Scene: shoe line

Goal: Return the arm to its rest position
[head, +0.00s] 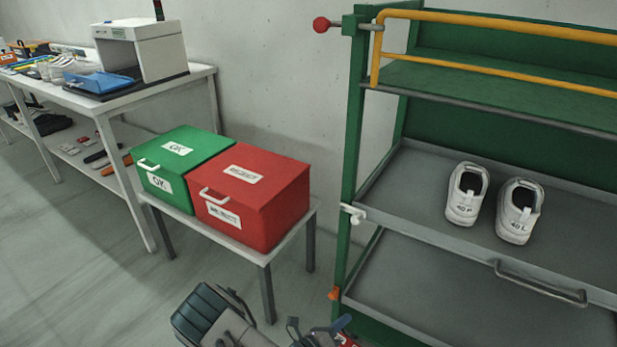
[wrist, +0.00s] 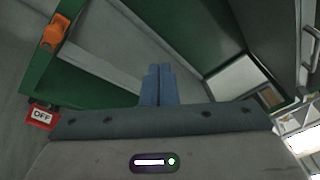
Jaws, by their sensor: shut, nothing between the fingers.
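My gripper shows in the wrist view (wrist: 158,72) with its two blue-grey fingers together and nothing between them. In the head view my arm is low at the bottom edge, and a blue-grey part of the gripper (head: 318,330) shows there, partly cut off by the frame. It is in front of the lower left corner of the green rack (head: 350,180), apart from the boxes and the shoes. In the wrist view the green rack frame (wrist: 60,50) and an orange part (wrist: 53,32) lie beyond the fingers.
A green OK box (head: 182,165) and a red REJECT box (head: 255,195) stand closed on a low table. Two white shoes (head: 466,195) (head: 518,212) stand on the rack's middle shelf. A workbench (head: 205,72) is at the back left. The floor (head: 80,280) at left is clear.

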